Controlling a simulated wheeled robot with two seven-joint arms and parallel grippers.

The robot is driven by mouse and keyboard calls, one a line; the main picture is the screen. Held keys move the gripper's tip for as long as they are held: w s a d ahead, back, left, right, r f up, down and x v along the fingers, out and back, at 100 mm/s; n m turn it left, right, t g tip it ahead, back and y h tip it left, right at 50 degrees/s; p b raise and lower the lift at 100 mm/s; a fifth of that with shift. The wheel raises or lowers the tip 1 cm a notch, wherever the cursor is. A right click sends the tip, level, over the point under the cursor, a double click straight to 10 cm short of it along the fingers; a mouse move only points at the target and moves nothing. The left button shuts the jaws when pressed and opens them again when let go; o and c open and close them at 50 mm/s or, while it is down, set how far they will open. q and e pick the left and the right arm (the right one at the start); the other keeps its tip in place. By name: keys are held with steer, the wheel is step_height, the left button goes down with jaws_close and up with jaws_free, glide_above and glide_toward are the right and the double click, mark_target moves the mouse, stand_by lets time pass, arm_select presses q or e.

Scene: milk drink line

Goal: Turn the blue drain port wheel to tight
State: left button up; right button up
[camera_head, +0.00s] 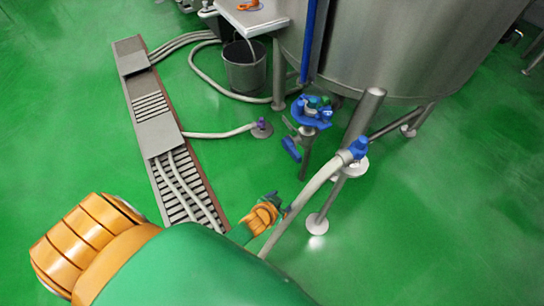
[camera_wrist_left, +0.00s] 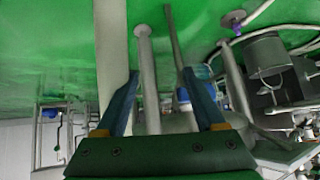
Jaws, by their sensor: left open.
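The blue drain port wheel (camera_head: 312,112) sits on a valve at the lower front of the large steel tank. A blue lever (camera_head: 291,149) hangs just below it. My left gripper (camera_head: 284,211) is low in front of the tank, beside the pale hose and apart from the wheel. In the left wrist view its two fingers (camera_wrist_left: 160,90) stand wide apart with nothing gripped. A blue part (camera_wrist_left: 184,95) shows beyond them, near the right finger; I cannot tell whether it is the wheel. My right gripper is in neither view.
A pale hose (camera_head: 300,210) with a blue fitting (camera_head: 359,147) slants past my left gripper. Tank legs (camera_head: 318,222) stand on the green floor. A bucket (camera_head: 245,68) and a floor drain channel (camera_head: 158,133) with hoses lie left. Open floor is at right.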

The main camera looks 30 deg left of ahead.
arm_select(q)
steer(key=shift+s+a+f, duration=0.1)
steer(key=shift+s+f, duration=0.05)
steer(key=shift+s, duration=0.25)
steer(key=shift+s+a+f, duration=0.1)
steer(key=shift+s, duration=0.3)
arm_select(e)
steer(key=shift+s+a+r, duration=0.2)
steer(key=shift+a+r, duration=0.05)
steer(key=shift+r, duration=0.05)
